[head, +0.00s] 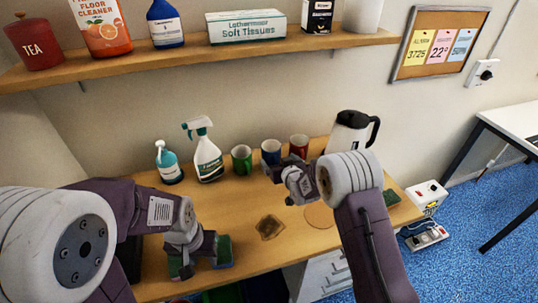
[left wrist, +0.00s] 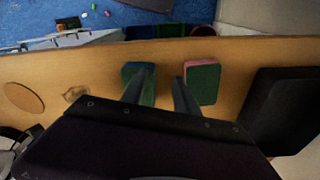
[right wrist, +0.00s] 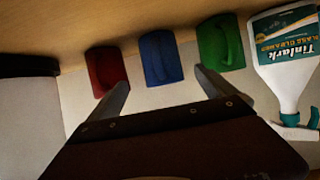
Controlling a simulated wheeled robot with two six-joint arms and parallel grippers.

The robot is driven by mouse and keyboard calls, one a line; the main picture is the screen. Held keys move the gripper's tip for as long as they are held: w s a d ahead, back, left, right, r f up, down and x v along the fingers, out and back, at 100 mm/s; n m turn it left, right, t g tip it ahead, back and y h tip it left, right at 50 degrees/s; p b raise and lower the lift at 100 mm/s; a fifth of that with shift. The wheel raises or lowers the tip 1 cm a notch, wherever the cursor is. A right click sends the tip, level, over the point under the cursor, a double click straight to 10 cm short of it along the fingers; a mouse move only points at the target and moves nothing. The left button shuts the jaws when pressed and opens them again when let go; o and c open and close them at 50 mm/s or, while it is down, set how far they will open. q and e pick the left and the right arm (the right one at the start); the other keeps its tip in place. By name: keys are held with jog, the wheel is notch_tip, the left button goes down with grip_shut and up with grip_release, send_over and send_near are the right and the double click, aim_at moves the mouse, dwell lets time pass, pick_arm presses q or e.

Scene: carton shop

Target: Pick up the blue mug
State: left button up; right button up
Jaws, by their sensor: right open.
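The blue mug (head: 270,151) stands on the wooden counter between the green mug (head: 241,160) and the red mug (head: 299,146). My right gripper (head: 281,171) is open just in front of the blue mug and overlaps its lower part in the head view. In the right wrist view, the blue mug (right wrist: 160,58) lies ahead of the gap between the open fingers (right wrist: 163,88), with nothing held. My left gripper (left wrist: 160,92) is open low over the counter's front left. Its fingers are beside two sponges, one blue-green (left wrist: 140,80) and one pink-green (left wrist: 202,82).
Spray bottle (head: 208,160) and pump bottle (head: 168,165) stand left of the mugs. A white jug (head: 349,132) stands to their right. A brown coaster (head: 269,227) and a round mat (head: 319,214) lie in front. A loaded shelf (head: 200,54) hangs above.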

aim_at(275, 158)
jog(key=shift+x, duration=1.05)
jog(key=shift+w+a+f+p, duration=0.2)
jog(key=shift+w+a+p, duration=0.1)
jog(key=shift+w+a, duration=0.15)
jog(key=x, duration=0.4)
jog(key=shift+w+d+f+p, duration=0.1)
jog(key=shift+f+p, duration=0.15)
jog(key=shift+p, duration=0.1)
jog(key=shift+r, duration=0.1)
jog(key=c, duration=1.8)
